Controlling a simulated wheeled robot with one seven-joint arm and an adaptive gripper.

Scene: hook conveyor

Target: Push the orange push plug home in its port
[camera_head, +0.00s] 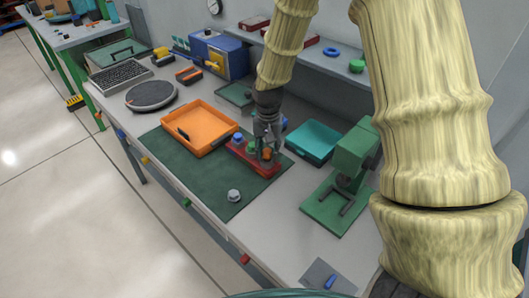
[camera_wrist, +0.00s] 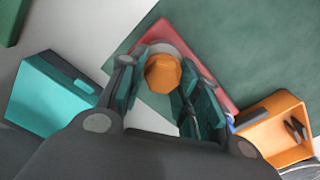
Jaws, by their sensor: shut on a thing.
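The orange push plug (camera_wrist: 163,73) shows between the fingers of my gripper (camera_wrist: 158,85) in the wrist view, over the red port block. In the head view my gripper (camera_head: 267,150) points down at the right end of the red block (camera_head: 262,168), with the orange plug (camera_head: 267,154) between its fingertips. My gripper is shut on the plug. A pale ring shows around the plug's far side in the wrist view. How deep the plug sits in its port cannot be told. A blue plug (camera_head: 238,137) and a green plug (camera_head: 251,147) stand on the same block.
The block lies on a dark green mat (camera_head: 190,170). An orange tray (camera_head: 200,127) is left of it, a teal tray (camera_head: 313,142) right. A green press-like stand (camera_head: 350,165) is at the right. A grey knob (camera_head: 234,196) lies on the front mat.

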